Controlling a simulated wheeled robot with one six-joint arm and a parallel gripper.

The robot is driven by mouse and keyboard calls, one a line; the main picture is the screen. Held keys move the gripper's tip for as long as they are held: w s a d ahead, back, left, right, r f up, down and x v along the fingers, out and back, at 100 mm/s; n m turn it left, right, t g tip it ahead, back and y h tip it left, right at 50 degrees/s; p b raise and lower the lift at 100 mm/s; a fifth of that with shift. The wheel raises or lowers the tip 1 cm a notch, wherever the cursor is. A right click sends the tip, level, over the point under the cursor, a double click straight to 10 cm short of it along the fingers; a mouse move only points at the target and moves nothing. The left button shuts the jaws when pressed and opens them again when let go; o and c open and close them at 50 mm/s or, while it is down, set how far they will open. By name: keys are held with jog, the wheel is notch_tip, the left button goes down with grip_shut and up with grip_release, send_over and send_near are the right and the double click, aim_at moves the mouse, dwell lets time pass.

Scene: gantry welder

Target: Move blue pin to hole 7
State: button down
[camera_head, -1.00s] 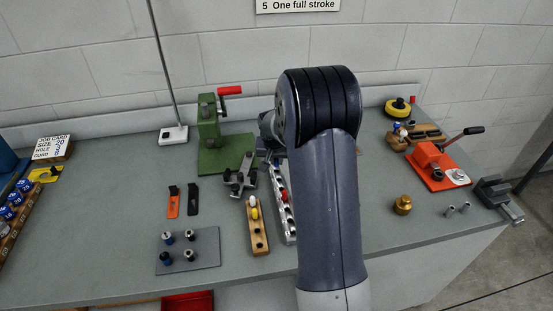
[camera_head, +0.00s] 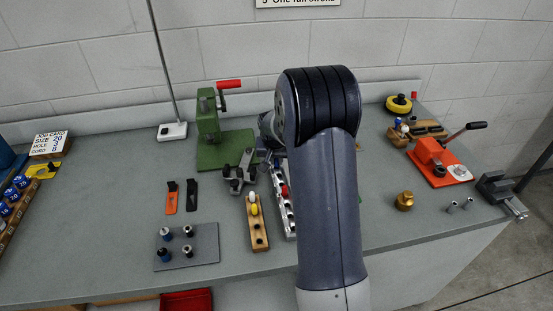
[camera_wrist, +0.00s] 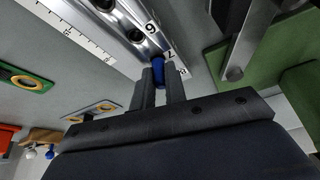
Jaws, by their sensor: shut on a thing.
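In the wrist view my gripper (camera_wrist: 160,88) is shut on the blue pin (camera_wrist: 158,73), whose blue body shows between the fingertips. The pin is at the metal rail (camera_wrist: 112,18) with numbered holes, beside the label 7 (camera_wrist: 169,54). The hole under the pin is hidden by the pin and fingers, so I cannot tell how deep it sits. A red pin (camera_head: 284,191) stands in the rail there.
A wooden block (camera_head: 257,232) with white and yellow pins stands left of the rail. A dark clamp fixture (camera_head: 238,175) and a green press (camera_head: 222,152) stand close by. A grey plate (camera_head: 203,248) with several pegs lies at front left. An orange toggle press (camera_head: 440,170) is right.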

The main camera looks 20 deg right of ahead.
jog(key=shift+f, duration=0.15)
jog(key=c, duration=1.4)
grip_release()
jog(key=shift+o, duration=0.2)
jog(key=b+v, duration=0.1)
jog(key=v, duration=1)
jog(key=shift+f, duration=0.1)
jog(key=p+x, duration=0.1)
jog(key=x, duration=0.9)
jog(key=shift+w+d+f, duration=0.1)
jog(key=shift+w+f, duration=0.1)
jog(key=shift+f, duration=0.15)
jog(key=shift+r+p, duration=0.3)
jog(key=shift+r, duration=0.1)
